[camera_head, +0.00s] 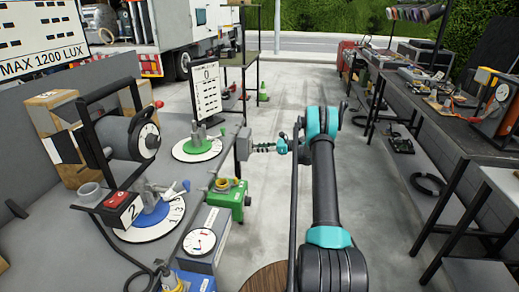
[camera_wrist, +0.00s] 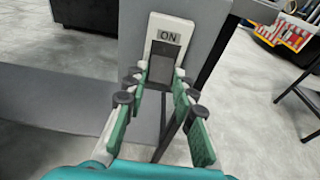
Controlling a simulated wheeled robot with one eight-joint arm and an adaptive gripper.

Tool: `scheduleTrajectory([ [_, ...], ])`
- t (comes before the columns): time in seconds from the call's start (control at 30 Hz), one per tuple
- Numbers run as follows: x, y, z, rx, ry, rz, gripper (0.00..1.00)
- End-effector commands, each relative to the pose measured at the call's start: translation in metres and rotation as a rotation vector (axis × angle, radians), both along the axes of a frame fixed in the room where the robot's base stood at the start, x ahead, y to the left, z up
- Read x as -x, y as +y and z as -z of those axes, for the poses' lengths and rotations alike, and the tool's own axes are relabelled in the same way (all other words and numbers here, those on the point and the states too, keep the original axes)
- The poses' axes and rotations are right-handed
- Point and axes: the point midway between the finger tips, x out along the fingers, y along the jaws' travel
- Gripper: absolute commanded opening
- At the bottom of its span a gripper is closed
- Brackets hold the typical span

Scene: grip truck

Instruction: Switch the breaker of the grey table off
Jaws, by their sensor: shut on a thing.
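The breaker (camera_wrist: 183,29) is a white housing with an "ON" label and a dark switch (camera_wrist: 165,58) below it, on a grey box in the wrist view. In the head view the grey box (camera_head: 243,143) is at the right edge of the grey table (camera_head: 50,235), and the switch face is hidden. My gripper (camera_wrist: 160,78) has its green-padded fingers at the breaker's lower part, one tip on each side, shut on it. It also shows in the head view (camera_head: 264,147), reaching left to the box. The fingers partly hide the breaker's lower end.
Workbenches (camera_head: 430,110) line the right side. The floor between is mostly clear. A truck (camera_head: 165,35) stands behind.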

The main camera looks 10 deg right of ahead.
Motion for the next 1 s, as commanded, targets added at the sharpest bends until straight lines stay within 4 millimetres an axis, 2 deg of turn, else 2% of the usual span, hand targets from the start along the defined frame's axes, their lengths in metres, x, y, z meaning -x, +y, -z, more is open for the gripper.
scheduleTrajectory([
  [0.17, 0.0, 0.0, 0.001, 0.002, 0.001, 0.0, 0.0],
  [0.2, 0.0, 0.0, 0.001, 0.002, 0.001, 0.0, 0.27],
  [0.37, 0.0, 0.0, 0.001, 0.002, 0.001, 0.0, 0.47],
  [0.73, 0.001, -0.004, -0.001, 0.002, 0.0, 0.001, 0.47],
  [0.87, 0.006, -0.02, -0.003, 0.002, 0.0, 0.003, 0.47],
  [1.0, 0.014, -0.047, -0.009, 0.002, 0.0, 0.004, 0.47],
])
